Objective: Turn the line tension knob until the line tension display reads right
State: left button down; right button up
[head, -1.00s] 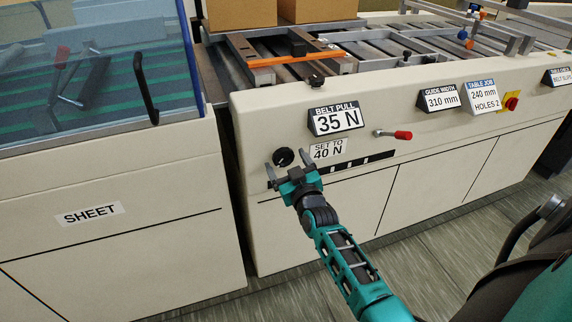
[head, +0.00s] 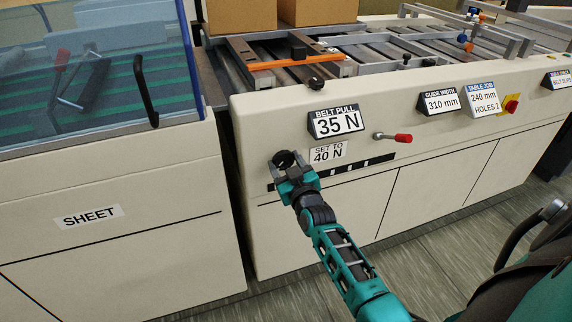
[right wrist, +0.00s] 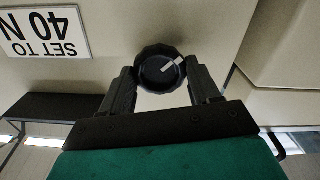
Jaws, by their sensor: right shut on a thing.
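The black knob (head: 283,158) sits on the cream machine front, below and left of the display. In the right wrist view the knob (right wrist: 160,68) shows a white pointer mark. My right gripper (head: 288,162) is shut on the knob, with one finger on each side of it. The right gripper also shows in the right wrist view (right wrist: 162,82). The display (head: 337,122), headed "BELT PULL", reads 35 N. A label (head: 327,154) under it says "SET TO 40 N". My left gripper is not in view.
A red-tipped lever (head: 402,137) sticks out right of the label. Further right are the guide width sign (head: 440,101), the table job sign (head: 482,98) and a red-yellow switch (head: 511,105). The sheet cabinet (head: 150,220) stands close on the left.

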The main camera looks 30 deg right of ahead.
jog(key=shift+r+m+p, duration=0.1)
jog(key=shift+m+p, duration=0.3)
jog(key=shift+m, duration=0.3)
jog(key=shift+c, duration=0.2)
jog(key=shift+m+p, duration=0.3)
jog(key=shift+m, duration=1.2)
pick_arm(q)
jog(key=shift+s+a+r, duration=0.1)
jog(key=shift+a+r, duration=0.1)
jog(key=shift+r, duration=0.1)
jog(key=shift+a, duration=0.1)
pick_arm(e)
jog(key=o, duration=1.1)
jog(key=shift+c, duration=0.2)
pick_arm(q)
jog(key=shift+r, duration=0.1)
pick_arm(e)
jog(key=shift+s, duration=0.1)
